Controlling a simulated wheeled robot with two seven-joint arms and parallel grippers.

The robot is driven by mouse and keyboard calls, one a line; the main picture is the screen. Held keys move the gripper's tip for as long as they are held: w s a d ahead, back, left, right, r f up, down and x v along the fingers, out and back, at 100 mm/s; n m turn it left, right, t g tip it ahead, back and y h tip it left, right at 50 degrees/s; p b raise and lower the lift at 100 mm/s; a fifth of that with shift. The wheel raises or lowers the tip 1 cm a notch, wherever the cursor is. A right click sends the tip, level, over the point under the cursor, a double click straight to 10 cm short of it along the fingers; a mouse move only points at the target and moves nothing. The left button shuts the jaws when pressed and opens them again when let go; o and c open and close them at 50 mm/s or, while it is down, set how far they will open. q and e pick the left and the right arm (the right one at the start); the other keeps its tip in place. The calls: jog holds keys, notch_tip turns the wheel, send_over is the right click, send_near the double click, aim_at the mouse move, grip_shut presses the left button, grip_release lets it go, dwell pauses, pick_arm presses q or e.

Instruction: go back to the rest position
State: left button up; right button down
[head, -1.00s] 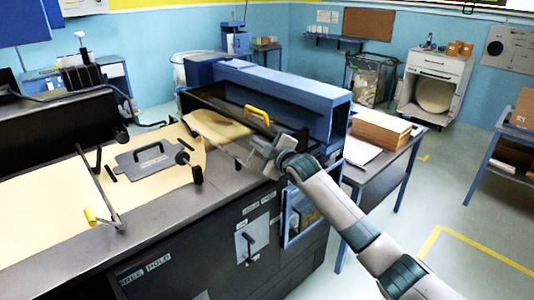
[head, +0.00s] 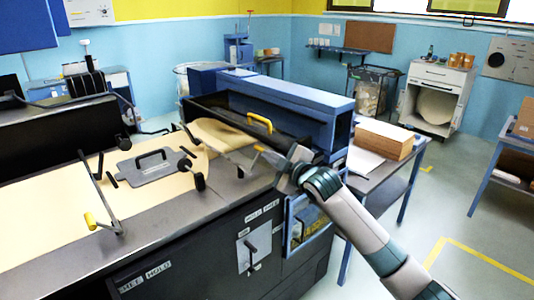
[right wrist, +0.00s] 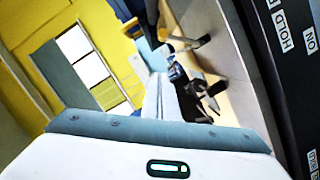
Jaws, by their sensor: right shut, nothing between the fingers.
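My right gripper (head: 268,158) is in the middle of the head view, above the front edge of the machine bench. It is shut and empty, pointing left. In the right wrist view its fingers (right wrist: 160,100) show together. The kraft paper (head: 218,134) bulges at the mouth of the blue-covered machine (head: 290,105). More flat paper (head: 35,220) lies on the bench at left. My left gripper is not in view.
A yellow handle (head: 260,122) stands on the machine just behind my right gripper. A grey plate with a black handle (head: 150,163) lies on the bench. A side table with a brown block (head: 385,137) stands to the right. The floor (head: 440,205) farther right is open.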

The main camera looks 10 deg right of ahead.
jog(key=s+d+f+m+g+h+b, duration=0.1)
jog(key=s+d+f+m+h, duration=0.2)
jog(key=f, duration=1.3)
jog(key=s+d+f+m+g, duration=0.2)
jog(key=d+f, duration=0.2)
jog(key=f, duration=1.3)
jog(key=s+d+f+m+g+h, duration=0.1)
jog(key=s+d+f, duration=0.1)
jog(key=s+f, duration=0.55)
jog(key=s+d+f+m+g+h, duration=0.15)
jog(key=s+f, duration=0.25)
jog(key=f, duration=0.6)
jog(key=s+d+f+m+g, duration=0.1)
jog(key=s+d+f, duration=0.1)
jog(key=s+f, duration=0.45)
jog(key=s+d+f+m+g+b, duration=0.2)
jog(key=s+d+f+m+g, duration=0.1)
jog(key=s+f, duration=1.9)
jog(key=s+f+g, duration=0.2)
jog(key=s+f, duration=0.1)
jog(key=s, duration=1.3)
jog(key=s+f+m+g+h, duration=0.1)
jog(key=s+f+g, duration=0.1)
jog(key=s, duration=1.5)
jog(key=shift+d+f, duration=0.3)
jog(key=shift+f, duration=0.15)
